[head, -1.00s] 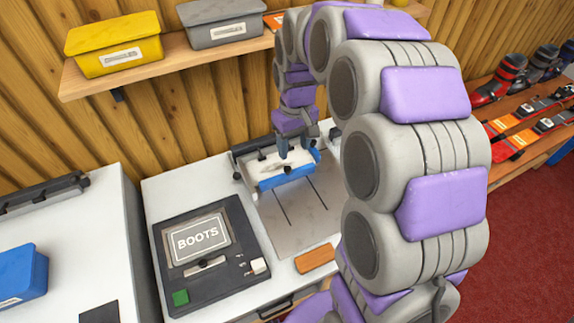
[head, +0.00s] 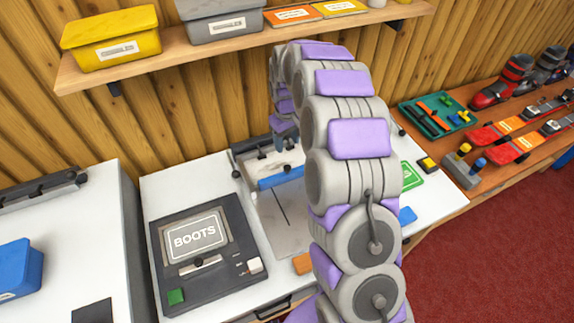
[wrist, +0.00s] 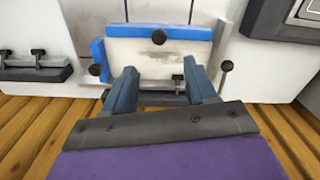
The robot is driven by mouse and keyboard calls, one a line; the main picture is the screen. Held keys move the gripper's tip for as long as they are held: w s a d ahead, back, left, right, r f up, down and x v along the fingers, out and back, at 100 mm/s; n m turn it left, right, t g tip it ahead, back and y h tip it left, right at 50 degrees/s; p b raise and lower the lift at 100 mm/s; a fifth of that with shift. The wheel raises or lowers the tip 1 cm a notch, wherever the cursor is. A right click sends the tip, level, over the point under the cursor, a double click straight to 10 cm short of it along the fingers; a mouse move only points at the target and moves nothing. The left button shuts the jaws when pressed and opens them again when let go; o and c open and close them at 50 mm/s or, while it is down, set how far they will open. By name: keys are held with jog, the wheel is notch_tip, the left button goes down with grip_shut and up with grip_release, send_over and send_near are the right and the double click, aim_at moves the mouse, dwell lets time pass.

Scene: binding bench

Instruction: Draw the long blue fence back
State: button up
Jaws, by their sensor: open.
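The long blue fence (head: 282,177) lies across a grey plate on the white bench, with a pale block behind it. Its right part is hidden behind my arm. Contact cannot be told. In the head view, my arm partly hides the gripper.
A black unit with a BOOTS screen (head: 196,236) stands left of the plate. An orange block (head: 302,264) lies near the front edge. A shelf (head: 180,54) with boxes hangs behind. A green tray (head: 440,115) and ski gear are at the right.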

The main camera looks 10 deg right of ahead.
aim_at(287, 167)
notch_tip(287, 167, down, 12)
jog(key=shift+b, duration=1)
jog(key=shift+c, duration=0.2)
grip_shut()
